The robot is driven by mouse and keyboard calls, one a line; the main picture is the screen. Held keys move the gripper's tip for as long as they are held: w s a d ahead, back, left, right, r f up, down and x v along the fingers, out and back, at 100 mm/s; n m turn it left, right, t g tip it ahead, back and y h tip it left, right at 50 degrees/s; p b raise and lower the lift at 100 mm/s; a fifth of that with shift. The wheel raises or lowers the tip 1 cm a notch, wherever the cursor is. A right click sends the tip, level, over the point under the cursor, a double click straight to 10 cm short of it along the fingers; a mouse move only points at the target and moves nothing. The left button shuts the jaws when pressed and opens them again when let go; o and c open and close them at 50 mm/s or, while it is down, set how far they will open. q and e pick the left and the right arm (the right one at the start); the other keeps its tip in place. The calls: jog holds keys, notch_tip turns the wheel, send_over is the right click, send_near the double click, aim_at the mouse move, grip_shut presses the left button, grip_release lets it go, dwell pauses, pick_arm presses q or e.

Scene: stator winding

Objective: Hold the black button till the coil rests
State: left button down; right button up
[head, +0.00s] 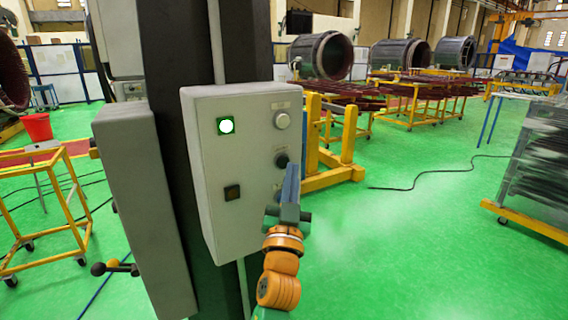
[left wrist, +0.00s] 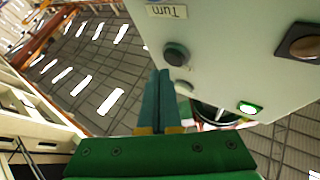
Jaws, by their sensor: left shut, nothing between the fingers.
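The black button (head: 281,161) is a round dark knob on the right part of a grey control box (head: 215,232). It also shows in the left wrist view (left wrist: 176,54). My left gripper (head: 292,170) is shut and empty, with its fingers pointing up just below and right of the button. In the left wrist view, its fingertips (left wrist: 160,74) are close to the button's left side; I cannot tell whether they touch it. A large ribbed, coil-like ring (head: 12,75) is cut off at the left edge. My right gripper is out of view.
The box also has a white button (head: 282,120), a lit green-framed lamp (head: 226,126) and a dark square switch (head: 232,192). A yellow stand (head: 335,135) is behind it on the right. Several large stators (head: 322,56) stand farther back.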

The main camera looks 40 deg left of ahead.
pick_arm(q)
jog(key=shift+a, duration=0.1)
dwell(0.5)
jog(key=shift+w+a, duration=0.2)
jog(key=shift+a, duration=0.1)
jog(key=shift+w+a, duration=0.1)
jog(key=shift+a, duration=0.25)
dwell(0.6)
dwell(4.8)
jog(key=shift+s+d, duration=0.3)
jog(key=shift+d, duration=0.4)
jog(key=shift+s+d+f+b, duration=0.1)
jog(key=shift+s+d+b, duration=0.2)
jog(key=shift+d, duration=0.5)
jog(key=shift+s+d+r+b, duration=0.15)
jog(key=shift+s+d, duration=0.2)
jog(key=shift+d, duration=0.4)
jog(key=shift+s+d+f+b, duration=0.15)
jog(key=shift+s+d+b, duration=0.15)
jog(key=shift+d, duration=0.5)
